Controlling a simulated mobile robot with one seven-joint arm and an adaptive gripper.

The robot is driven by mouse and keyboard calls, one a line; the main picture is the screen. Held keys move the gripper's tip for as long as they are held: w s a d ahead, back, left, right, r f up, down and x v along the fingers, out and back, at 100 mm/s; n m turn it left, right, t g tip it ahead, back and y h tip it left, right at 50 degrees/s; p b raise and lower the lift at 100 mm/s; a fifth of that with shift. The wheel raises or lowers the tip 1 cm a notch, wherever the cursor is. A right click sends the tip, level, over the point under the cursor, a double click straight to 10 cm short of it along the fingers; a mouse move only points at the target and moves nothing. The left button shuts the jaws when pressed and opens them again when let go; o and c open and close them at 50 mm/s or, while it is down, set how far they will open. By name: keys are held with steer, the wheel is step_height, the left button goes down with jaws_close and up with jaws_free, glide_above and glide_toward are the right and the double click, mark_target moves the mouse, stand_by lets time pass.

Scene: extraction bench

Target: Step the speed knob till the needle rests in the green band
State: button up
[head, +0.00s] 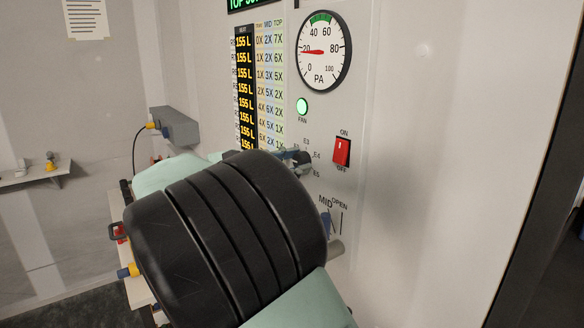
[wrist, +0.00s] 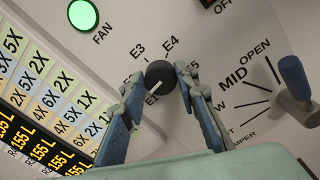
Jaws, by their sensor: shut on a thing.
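The round speed knob (wrist: 159,74) is dark, with a white pointer line slanting down-left toward the E1 label. E3 and E4 labels show above it; other labels are partly hidden by the fingers. My gripper (wrist: 160,78) is shut on the knob, one blue-grey finger on each side. In the head view my gripper (head: 292,160) is at the panel, and my black arm hides much of the area. The PA gauge (head: 323,50) has a red needle pointing left at about 20. Its green band (head: 321,18) lies at the top, between about 40 and 60, so the needle is below it.
A lit green FAN lamp (head: 302,107) and a red ON/OFF switch (head: 342,151) are near the knob. A blue-handled damper lever (wrist: 293,77) stands out right of the knob, by MID and OPEN marks. A yellow-digit table (head: 245,85) is left of the gauge.

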steer(key=m+b, duration=0.2)
steer(key=m, duration=0.1)
steer(key=shift+f+m, duration=0.25)
steer(key=shift+m, duration=0.05)
steer(key=shift+r+m+b, duration=0.1)
steer(key=shift+m+b, duration=1.25)
steer(key=shift+m, duration=0.35)
steer(key=o, duration=1.1)
steer(key=shift+r, duration=0.1)
steer(key=shift+o, duration=0.2)
steer(key=shift+a, duration=0.1)
steer(key=v, duration=1.2)
